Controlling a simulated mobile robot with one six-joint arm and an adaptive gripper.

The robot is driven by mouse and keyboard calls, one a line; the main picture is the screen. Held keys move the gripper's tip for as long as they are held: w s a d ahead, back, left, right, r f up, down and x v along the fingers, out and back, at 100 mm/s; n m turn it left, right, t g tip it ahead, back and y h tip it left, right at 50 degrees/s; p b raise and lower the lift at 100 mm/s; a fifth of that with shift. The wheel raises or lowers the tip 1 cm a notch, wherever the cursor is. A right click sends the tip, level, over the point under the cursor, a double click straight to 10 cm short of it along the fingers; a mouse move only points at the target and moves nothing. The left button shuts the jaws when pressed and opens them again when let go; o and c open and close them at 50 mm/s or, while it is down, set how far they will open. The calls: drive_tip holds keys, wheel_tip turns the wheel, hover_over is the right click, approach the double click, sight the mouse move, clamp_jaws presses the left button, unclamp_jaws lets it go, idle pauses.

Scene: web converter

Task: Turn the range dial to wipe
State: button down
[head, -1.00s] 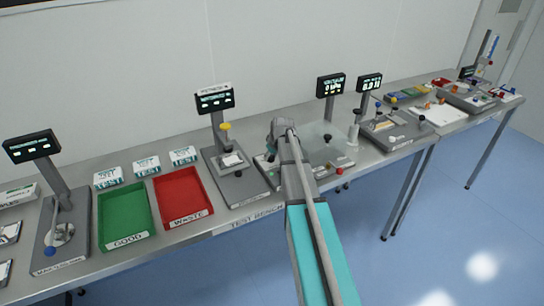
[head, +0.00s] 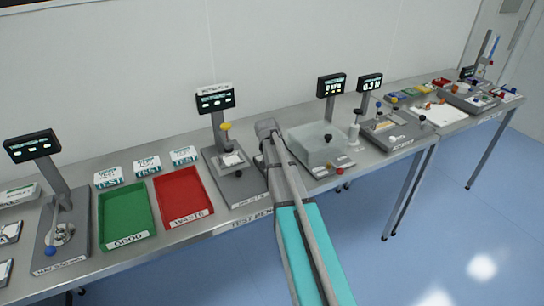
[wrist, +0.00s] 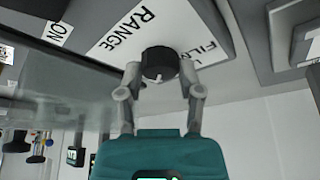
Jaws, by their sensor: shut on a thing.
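The range dial (wrist: 160,64) is a small dark round knob in the wrist view. It sits on a grey panel beside a white label (wrist: 133,32) reading RANGE. My gripper (wrist: 160,72) is shut on the dial, with one finger on each side. Part of a label (wrist: 205,48) with letters like FIL shows right behind the knob. I see no word "wipe", and the dial's pointer is too small to tell. In the head view my arm covers the gripper and dial, to the left of a machine with a clear box (head: 316,143).
A tester with a yellow knob (head: 226,127) stands left of my arm. A red tray (head: 183,197) and a green tray (head: 124,214) lie further left. A red knob (head: 339,170) is at the clear-box machine's front. Two display screens (head: 331,86) stand behind.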

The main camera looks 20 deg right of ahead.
drive_tip(key=shift+m+g, duration=0.4)
drive_tip(key=shift+m, duration=0.7)
drive_tip(key=shift+c, duration=1.3)
unclamp_jaws()
